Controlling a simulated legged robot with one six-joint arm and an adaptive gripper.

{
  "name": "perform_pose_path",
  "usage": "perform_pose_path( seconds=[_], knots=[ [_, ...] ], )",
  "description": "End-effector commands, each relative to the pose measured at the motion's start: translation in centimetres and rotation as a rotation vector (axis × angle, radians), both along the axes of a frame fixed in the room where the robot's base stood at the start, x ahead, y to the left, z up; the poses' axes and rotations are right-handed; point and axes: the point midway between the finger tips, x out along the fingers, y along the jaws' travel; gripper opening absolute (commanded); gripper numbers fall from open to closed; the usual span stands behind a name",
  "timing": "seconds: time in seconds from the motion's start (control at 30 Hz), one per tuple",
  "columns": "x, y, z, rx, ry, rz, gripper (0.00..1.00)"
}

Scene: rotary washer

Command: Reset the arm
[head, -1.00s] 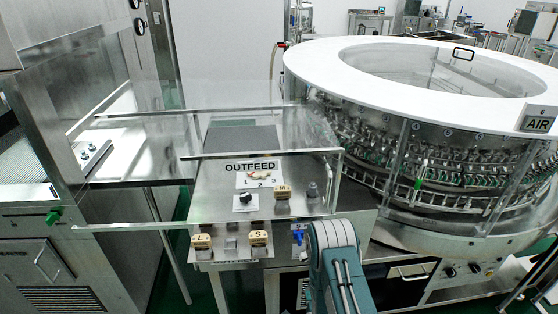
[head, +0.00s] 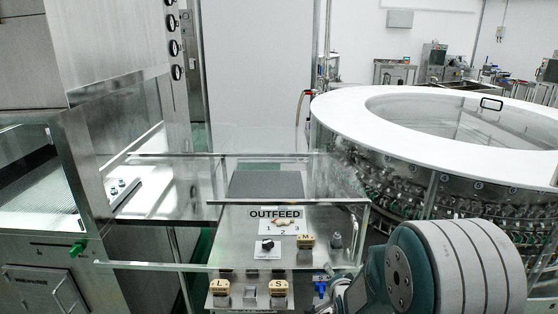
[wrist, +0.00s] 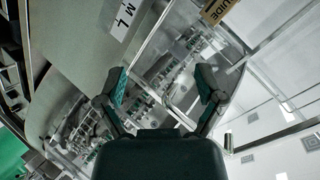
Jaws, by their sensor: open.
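My gripper (wrist: 165,92) is open and empty in the wrist view, its two teal-padded fingers spread apart. Behind the fingers the wrist view shows rows of metal parts of the rotary washer, seen through clear panels and tilted. In the head view, part of my arm (head: 455,265) stands large at the lower right; my gripper does not show there. The rotary washer (head: 345,108), with a white ring top, fills the right side behind my arm. The outfeed panel (head: 225,222) is at the centre, left of my arm.
Clear guard panels with metal edges (head: 290,203) surround the outfeed. Tan blocks marked L (head: 220,287), S (head: 278,287) and M (head: 306,241) sit on the panel. A steel cabinet (head: 50,170) stands at the left.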

Motion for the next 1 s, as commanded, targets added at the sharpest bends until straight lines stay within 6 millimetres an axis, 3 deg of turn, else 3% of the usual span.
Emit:
perform_pose_path(
  seconds=[0.03, 0.2, 0.5, 0.7, 1.0],
  knots=[
    [-0.5, 0.0, 1.7, -0.033, 0.015, 0.017, 0.87],
    [-3.3, -0.1, 5.8, -0.155, 0.104, 0.094, 0.87],
    [-10.4, -0.1, 11.8, -0.357, 0.261, 0.253, 0.87],
    [-16.4, -0.2, 14.8, -0.478, 0.36, 0.377, 0.87],
    [-26.5, -0.3, 17.4, -0.635, 0.496, 0.583, 0.87]
  ],
)
